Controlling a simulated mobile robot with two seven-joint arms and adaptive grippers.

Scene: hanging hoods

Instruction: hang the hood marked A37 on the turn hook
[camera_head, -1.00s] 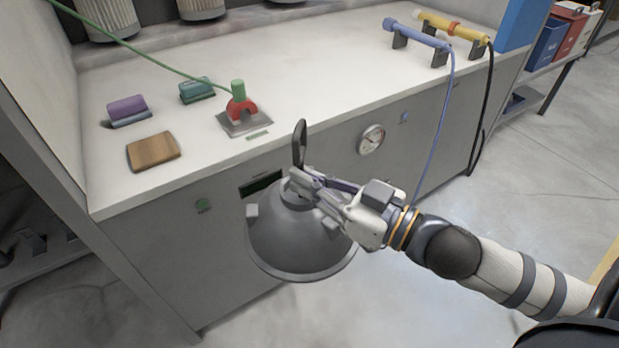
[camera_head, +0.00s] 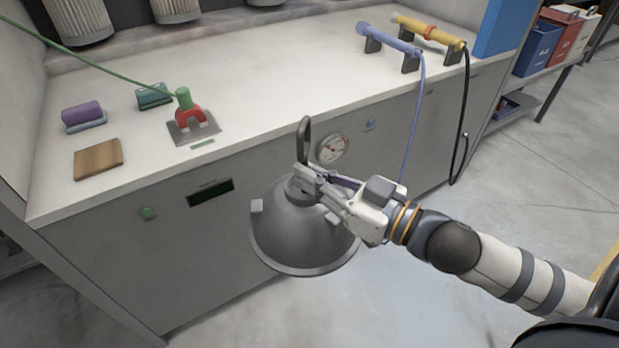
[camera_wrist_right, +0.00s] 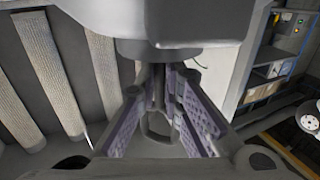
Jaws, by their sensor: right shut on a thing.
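A dark grey bell-shaped hood (camera_head: 300,238) hangs in front of the bench, its wide rim down and a dark loop (camera_head: 304,140) standing up at its top. No A37 mark can be read on it. My right gripper (camera_head: 313,180) is shut on the hood's neck, below the loop. In the right wrist view the purple-padded fingers (camera_wrist_right: 160,115) lean together, and a large grey form fills the top. I cannot make out the turn hook in either view. My left gripper is not in view.
The bench (camera_head: 265,85) stands behind the hood.

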